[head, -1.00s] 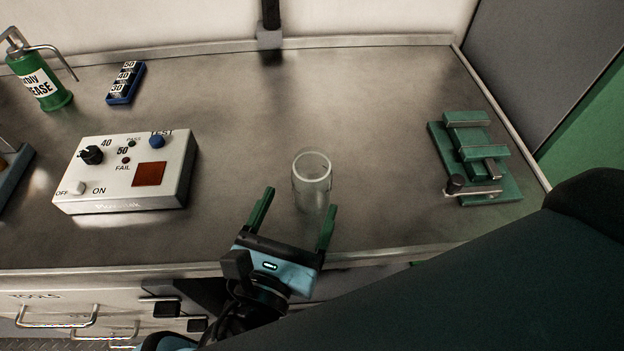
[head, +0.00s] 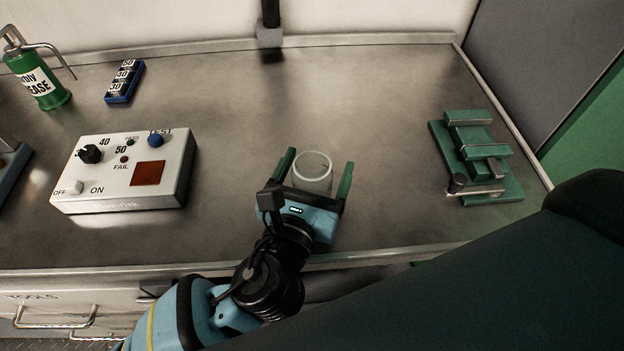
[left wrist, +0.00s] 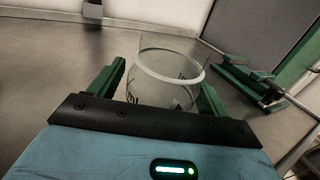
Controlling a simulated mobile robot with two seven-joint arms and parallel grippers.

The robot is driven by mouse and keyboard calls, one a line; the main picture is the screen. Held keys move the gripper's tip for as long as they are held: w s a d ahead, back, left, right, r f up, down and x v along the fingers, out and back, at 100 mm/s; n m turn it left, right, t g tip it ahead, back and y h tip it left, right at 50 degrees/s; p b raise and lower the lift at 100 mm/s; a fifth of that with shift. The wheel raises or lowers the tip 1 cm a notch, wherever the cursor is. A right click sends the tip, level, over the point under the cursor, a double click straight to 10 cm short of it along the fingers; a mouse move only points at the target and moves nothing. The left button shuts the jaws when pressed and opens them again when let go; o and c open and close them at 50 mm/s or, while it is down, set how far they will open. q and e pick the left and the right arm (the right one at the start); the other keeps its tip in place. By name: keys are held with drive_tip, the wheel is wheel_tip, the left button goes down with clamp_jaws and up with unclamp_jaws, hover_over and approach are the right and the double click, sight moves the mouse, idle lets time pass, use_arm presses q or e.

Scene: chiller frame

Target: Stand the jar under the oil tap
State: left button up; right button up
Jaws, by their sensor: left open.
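The clear glass jar (head: 313,168) stands upright on the metal bench, near the middle of the head view. My left gripper (head: 317,168) is open, with one green finger on each side of the jar. In the left wrist view the jar (left wrist: 165,80) sits between the two fingers (left wrist: 160,90), with its round rim towards me. I cannot tell whether either finger touches the glass. The lower part of the jar is hidden behind the gripper body. I cannot make out an oil tap for certain; a dark post with a grey block (head: 270,36) is at the back edge. My right gripper is not seen.
A white tester box (head: 125,170) lies left of the jar. A green grease can (head: 40,82) and a blue weight tray (head: 124,82) stand at the back left. A green clamp fixture (head: 477,158) is at the right. The bench behind the jar is clear.

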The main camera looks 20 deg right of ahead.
sight(316, 154)
use_arm(q)
drive_tip(key=c, duration=1.1)
drive_tip(key=shift+c, duration=0.2)
drive_tip(key=shift+r, duration=0.15)
drive_tip(key=shift+r, duration=0.25)
wheel_tip(316, 154, up, 3)
drive_tip(key=shift+p, duration=0.55)
drive_tip(key=s+a, duration=0.3)
drive_tip(key=a, duration=0.4)
drive_tip(key=s+a+r, duration=0.1)
drive_tip(key=s+a, duration=0.3)
drive_tip(key=a, duration=0.3)
drive_tip(key=shift+a+r, duration=0.15)
drive_tip(key=shift+a, duration=0.1)
